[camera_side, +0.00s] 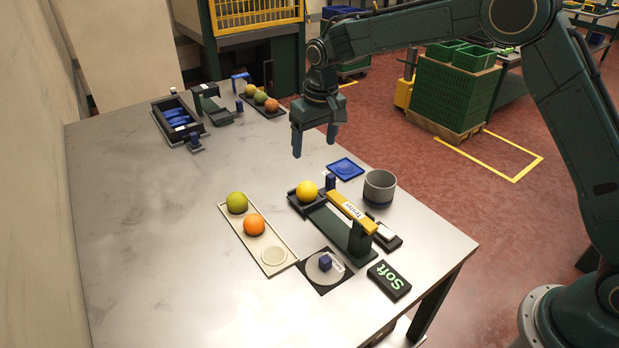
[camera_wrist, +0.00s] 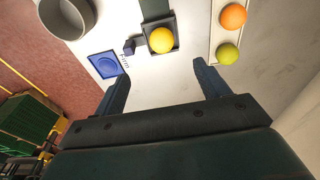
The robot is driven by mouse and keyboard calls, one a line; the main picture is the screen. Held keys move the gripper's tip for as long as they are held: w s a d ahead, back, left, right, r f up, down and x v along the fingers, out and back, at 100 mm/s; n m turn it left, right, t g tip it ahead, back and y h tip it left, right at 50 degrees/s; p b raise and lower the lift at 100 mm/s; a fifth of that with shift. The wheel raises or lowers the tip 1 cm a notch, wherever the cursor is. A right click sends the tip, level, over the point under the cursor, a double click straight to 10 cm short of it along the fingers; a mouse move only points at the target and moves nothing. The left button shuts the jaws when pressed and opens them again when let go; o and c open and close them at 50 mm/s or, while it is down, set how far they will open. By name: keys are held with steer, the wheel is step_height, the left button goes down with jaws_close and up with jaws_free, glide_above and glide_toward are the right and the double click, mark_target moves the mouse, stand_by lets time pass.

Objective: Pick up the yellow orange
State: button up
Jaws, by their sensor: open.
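The yellow orange (camera_side: 307,191) sits in a dark square holder at the far end of the dark green tester (camera_side: 328,218). In the wrist view the yellow orange (camera_wrist: 161,40) lies beyond the fingertips, roughly midway between them. My gripper (camera_side: 314,150) is open and empty, pointing down. It hangs above the table, behind the yellow orange in the side view. Both fingers of my gripper (camera_wrist: 161,77) show spread apart in the wrist view.
A cream tray (camera_side: 280,266) holds a green fruit (camera_side: 237,202) and an orange one (camera_side: 254,225). A blue block (camera_side: 330,182), blue dish (camera_side: 345,168) and grey cup (camera_side: 379,188) stand close to the holder. A black "Soft" block (camera_side: 388,280) lies in front.

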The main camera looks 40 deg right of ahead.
mark_target(307, 184)
steer(key=shift+w+a+f, duration=0.15)
steer(key=shift+w+f, duration=0.1)
steer(key=shift+f, duration=0.2)
steer(key=shift+w+a+f, duration=0.15)
steer(key=shift+w+f, duration=0.05)
steer(key=shift+f, duration=0.2)
steer(key=shift+w+f, duration=0.15)
steer(key=shift+f, duration=1.3)
steer(key=shift+w+f, duration=0.2)
steer(key=shift+f, duration=1.2)
steer(key=shift+w+f, duration=0.15)
steer(key=shift+f, duration=1.3)
steer(key=shift+w+d+f, duration=0.1)
steer(key=shift+w+f, duration=0.1)
steer(key=shift+f, duration=1.1)
steer(key=shift+w+f, duration=0.15)
steer(key=shift+f, duration=1.1)
steer(key=c, duration=1)
steer(key=shift+c, duration=0.2)
